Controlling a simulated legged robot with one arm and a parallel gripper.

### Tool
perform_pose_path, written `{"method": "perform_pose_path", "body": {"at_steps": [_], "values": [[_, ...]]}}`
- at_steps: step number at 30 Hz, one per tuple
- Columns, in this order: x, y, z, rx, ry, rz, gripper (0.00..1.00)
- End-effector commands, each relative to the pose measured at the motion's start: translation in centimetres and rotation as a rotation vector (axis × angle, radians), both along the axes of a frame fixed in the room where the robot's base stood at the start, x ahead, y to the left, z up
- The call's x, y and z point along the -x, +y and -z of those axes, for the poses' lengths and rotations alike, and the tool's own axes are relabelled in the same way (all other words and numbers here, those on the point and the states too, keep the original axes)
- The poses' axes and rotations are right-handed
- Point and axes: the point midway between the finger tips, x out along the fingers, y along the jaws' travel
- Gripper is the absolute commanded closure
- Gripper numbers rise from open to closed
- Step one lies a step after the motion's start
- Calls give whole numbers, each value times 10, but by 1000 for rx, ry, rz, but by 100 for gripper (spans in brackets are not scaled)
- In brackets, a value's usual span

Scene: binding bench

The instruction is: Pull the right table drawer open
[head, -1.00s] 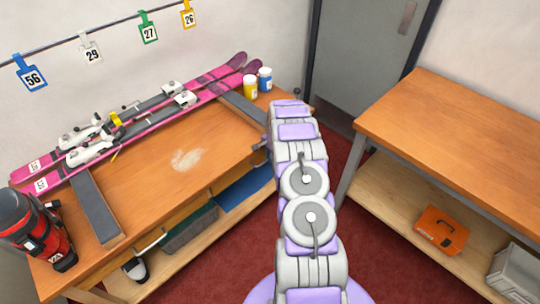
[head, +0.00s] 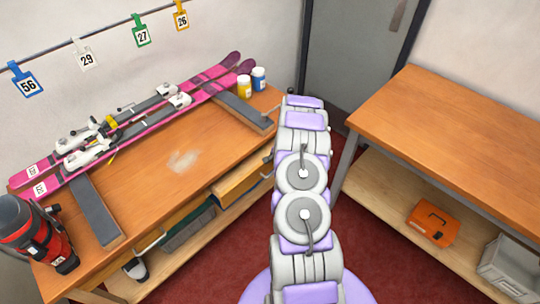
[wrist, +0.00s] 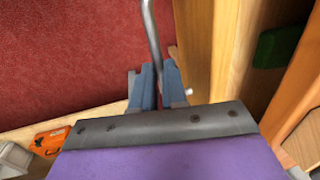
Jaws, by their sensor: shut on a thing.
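The right table drawer (head: 240,182) juts out from under the front edge of the bench (head: 205,150) in the head view, partly behind my arm. In the wrist view its pale wooden front (wrist: 196,45) runs beside the fingers, and a green thing (wrist: 280,45) shows past it. My gripper (wrist: 158,88) is shut on the grey metal bar handle (wrist: 152,35), which passes between its blue fingers. In the head view my arm hides the gripper.
Another drawer handle (head: 150,243) is at left. A second table (head: 460,150) stands right, with an orange case (head: 433,222) below. Red carpet (head: 370,260) lies between the tables.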

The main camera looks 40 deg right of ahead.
Motion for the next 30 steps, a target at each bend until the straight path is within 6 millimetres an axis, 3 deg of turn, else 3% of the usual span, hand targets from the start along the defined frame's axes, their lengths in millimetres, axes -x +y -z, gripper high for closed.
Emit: {"method": "perform_pose_path", "body": {"at_steps": [6,15,22,30], "values": [[63,-3,-2,-5,1,4,100],[134,-9,-3,-5,0,3,100],[167,-13,-2,1,0,3,100],[181,-14,0,1,0,-1,100]]}}
